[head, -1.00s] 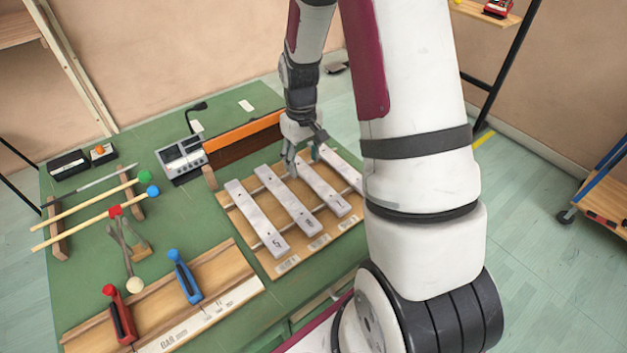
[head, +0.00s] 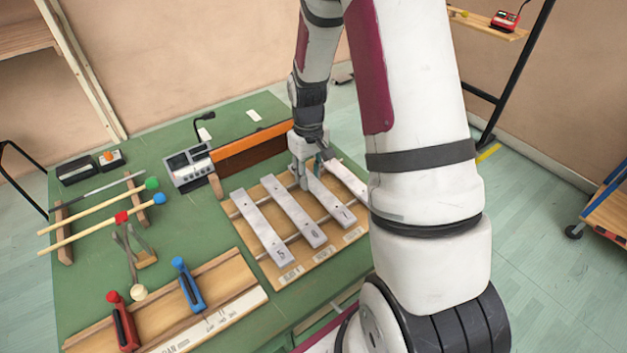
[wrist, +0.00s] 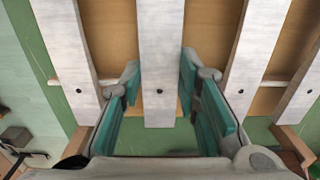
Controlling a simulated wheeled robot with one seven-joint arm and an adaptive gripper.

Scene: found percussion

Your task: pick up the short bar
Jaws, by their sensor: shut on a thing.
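A short pale bar (head: 335,202) marked 7 lies third from the left on the wooden rack. My gripper (head: 308,176) is shut on its far end, one finger on each side. In the wrist view the same bar (wrist: 163,60) runs between the teal fingertips (wrist: 160,82). Any gap under the bar cannot be made out. The longer bars marked 5 (head: 262,228) and 6 (head: 296,210) lie to its left. A fourth bar (head: 346,178) on the right is partly hidden by my arm.
An orange-topped board (head: 250,146) and a grey device (head: 187,165) stand behind the rack. Mallets (head: 98,210) lie to the left. A wooden rail with a red clamp (head: 123,322) and a blue clamp (head: 187,283) is in front. Green table shows between them.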

